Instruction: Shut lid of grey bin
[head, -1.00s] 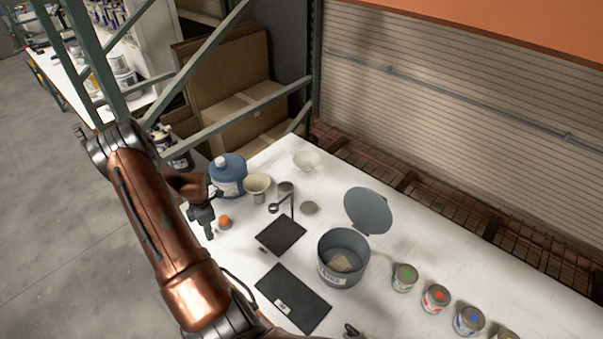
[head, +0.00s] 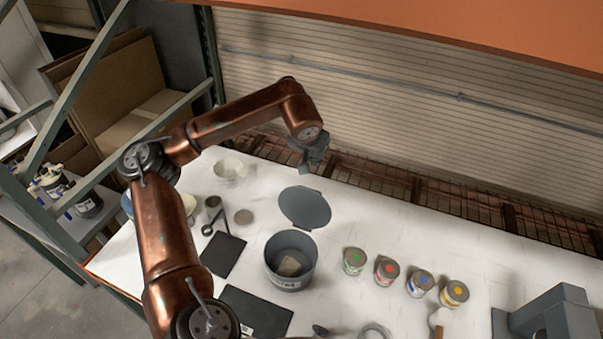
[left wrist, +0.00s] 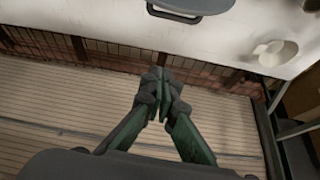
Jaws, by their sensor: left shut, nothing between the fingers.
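The grey bin (head: 272,262) stands on the white table with its round lid (head: 305,207) swung fully open on the far side, tilted back. A beige piece lies inside the bin. My left gripper (head: 312,168) is above the table's far edge, behind and above the lid, and apart from it. In the left wrist view my left gripper (left wrist: 161,92) is shut and empty, pointing toward the table's edge, and part of the lid (left wrist: 190,6) shows at the top. My right gripper is not in view.
Several paint cans with coloured dots, such as the green one (head: 354,261), stand right of the bin. Black mats (head: 223,254) lie to its left. A white bowl (head: 229,168) is at the back left. A wire rack (head: 420,195) and a slatted wall are behind the table.

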